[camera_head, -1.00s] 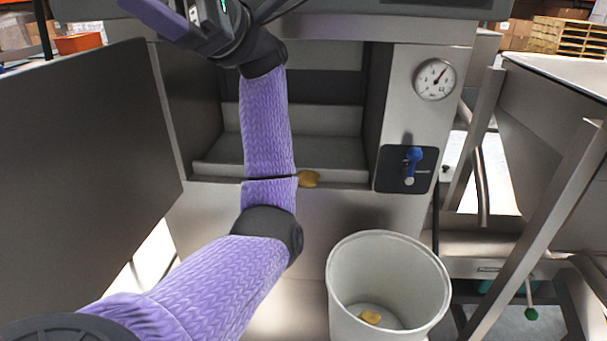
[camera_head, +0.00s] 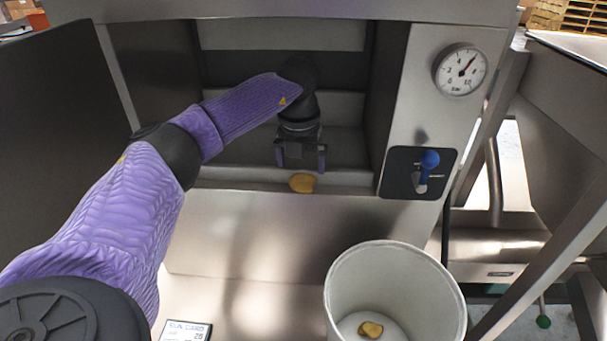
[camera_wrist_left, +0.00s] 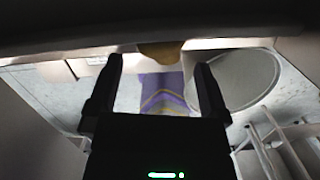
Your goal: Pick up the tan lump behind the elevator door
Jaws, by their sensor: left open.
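A tan lump (camera_head: 302,183) lies at the front edge of the lower ledge in the open compartment. The compartment's dark door (camera_head: 55,110) stands open at the left. My left gripper (camera_head: 300,166) is inside the opening, just behind and above this lump, open and empty, with its fingers pointing down. In the left wrist view the lump (camera_wrist_left: 160,52) shows ahead, between the open fingertips, partly cut off by a dark edge above. My right gripper is in neither view.
A white bin (camera_head: 342,275) stands below at the front, with another tan lump (camera_head: 371,329) on its floor. A panel with a blue lever (camera_head: 428,160) and a gauge (camera_head: 460,70) sit right of the opening. Metal frames stand farther right.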

